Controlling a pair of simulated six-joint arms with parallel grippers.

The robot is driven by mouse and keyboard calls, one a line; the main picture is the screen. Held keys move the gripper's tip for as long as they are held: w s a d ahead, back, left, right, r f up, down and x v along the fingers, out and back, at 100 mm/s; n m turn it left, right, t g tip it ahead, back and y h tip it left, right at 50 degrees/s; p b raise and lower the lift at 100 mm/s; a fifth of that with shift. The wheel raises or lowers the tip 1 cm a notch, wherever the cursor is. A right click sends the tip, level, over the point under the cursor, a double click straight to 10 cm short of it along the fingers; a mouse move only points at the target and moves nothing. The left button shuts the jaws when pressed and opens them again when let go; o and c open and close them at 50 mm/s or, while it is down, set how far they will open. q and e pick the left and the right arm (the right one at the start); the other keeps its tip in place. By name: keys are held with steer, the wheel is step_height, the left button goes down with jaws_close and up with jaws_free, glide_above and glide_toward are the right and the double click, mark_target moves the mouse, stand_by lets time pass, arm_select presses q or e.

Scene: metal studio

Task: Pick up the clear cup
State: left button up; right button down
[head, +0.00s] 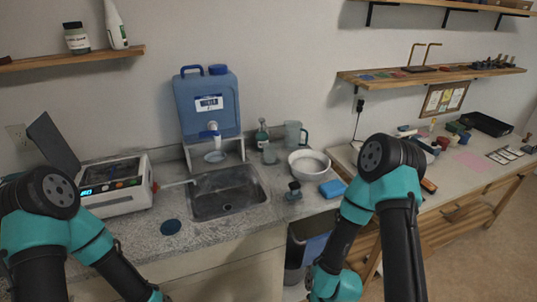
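A translucent grey-blue jug-like cup with a handle (294,134) stands upright on the counter behind the white bowl. A smaller clear cup (270,154) stands just left of the bowl, below a green bottle. I cannot tell which of these two is the clear cup. My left arm comes in at the lower left and my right arm at the lower middle, both with links folded downward. Neither gripper's fingers show; both are below the picture's edge or hidden. Nothing is seen held.
A metal sink (228,190) lies in the counter under a blue water container (207,103). A white bowl (309,163), a blue sponge (333,188), a green bottle (262,136) and a white machine (116,185) crowd the counter. A dark bin (305,250) stands right of the cabinet.

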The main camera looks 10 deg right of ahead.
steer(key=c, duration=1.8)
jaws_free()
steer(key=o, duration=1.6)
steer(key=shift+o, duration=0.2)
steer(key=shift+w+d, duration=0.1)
